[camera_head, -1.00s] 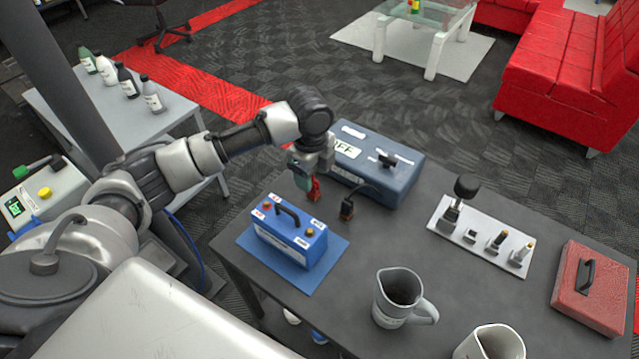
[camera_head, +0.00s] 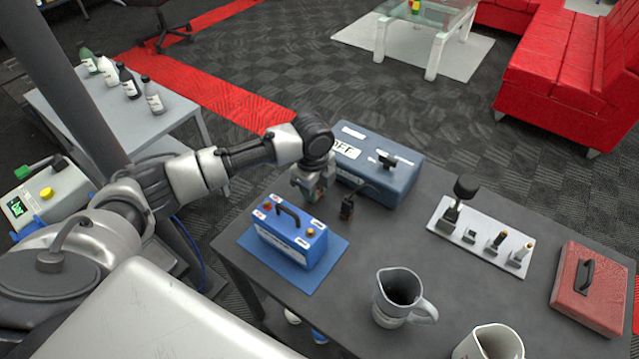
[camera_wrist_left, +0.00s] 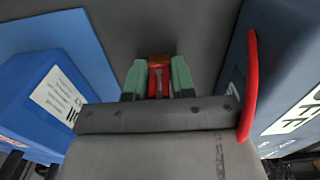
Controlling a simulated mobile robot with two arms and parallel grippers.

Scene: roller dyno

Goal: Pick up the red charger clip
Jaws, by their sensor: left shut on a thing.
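The red charger clip (camera_wrist_left: 159,68) shows in the left wrist view between the green fingertips of my left gripper (camera_wrist_left: 159,80). The gripper is shut on it. In the head view my left gripper (camera_head: 313,188) is just behind the blue battery (camera_head: 289,235) and in front of the blue-grey charger box (camera_head: 378,163); the clip is mostly hidden there. A red cable (camera_wrist_left: 250,85) runs beside the charger box in the wrist view. A black clip (camera_head: 347,206) stands on the table to the right of the gripper. My right gripper is not in view.
The battery stands on a blue mat (camera_head: 328,257) on the dark table (camera_head: 440,290). A grey jug (camera_head: 398,295), a white tool tray (camera_head: 481,236) and a red case (camera_head: 590,287) stand to the right. A second jug (camera_head: 490,343) is at the front edge.

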